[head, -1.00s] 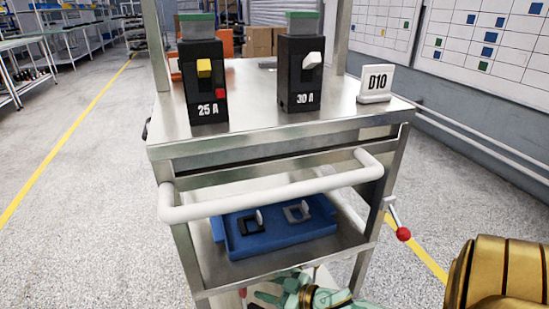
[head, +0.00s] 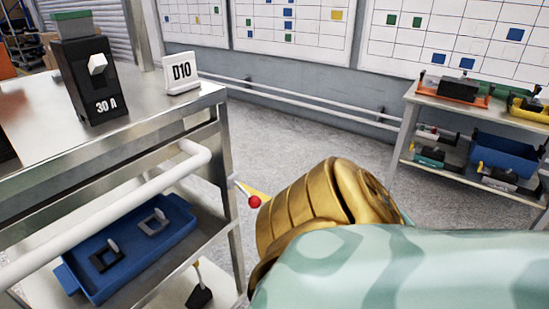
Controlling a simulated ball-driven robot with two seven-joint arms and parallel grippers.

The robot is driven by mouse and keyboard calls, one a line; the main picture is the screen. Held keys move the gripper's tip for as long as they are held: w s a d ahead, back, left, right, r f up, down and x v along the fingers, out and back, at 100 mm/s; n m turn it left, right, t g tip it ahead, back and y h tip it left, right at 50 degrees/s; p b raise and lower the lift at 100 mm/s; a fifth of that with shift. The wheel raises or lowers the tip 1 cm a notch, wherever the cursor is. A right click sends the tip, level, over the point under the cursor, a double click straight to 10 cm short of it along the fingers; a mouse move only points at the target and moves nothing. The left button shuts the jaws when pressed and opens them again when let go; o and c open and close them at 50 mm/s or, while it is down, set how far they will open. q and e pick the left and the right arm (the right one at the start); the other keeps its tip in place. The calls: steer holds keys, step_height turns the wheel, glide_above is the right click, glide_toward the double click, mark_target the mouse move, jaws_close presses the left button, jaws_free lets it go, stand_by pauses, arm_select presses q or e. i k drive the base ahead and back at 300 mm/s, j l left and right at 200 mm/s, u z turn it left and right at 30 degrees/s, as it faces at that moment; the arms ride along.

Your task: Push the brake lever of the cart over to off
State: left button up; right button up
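The cart (head: 225,160) stands at the left of the head view. Its brake lever (head: 243,190) sticks out from the right side of the frame, below the top, and ends in a red knob (head: 254,201). The lever slopes down to the right toward the knob. My gold and pale green arm fills the lower right, and its gold part shows just right of the knob. I cannot tell whether it touches the knob. Neither gripper shows.
A white push handle (head: 110,222) runs along the front, above a blue tray (head: 95,285). A shelf table (head: 405,125) stands at the right. Open floor lies between.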

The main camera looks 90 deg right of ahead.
mark_target(255, 201)
steer(key=k+l+z, duration=0.1)
steer(key=z, duration=1.95)
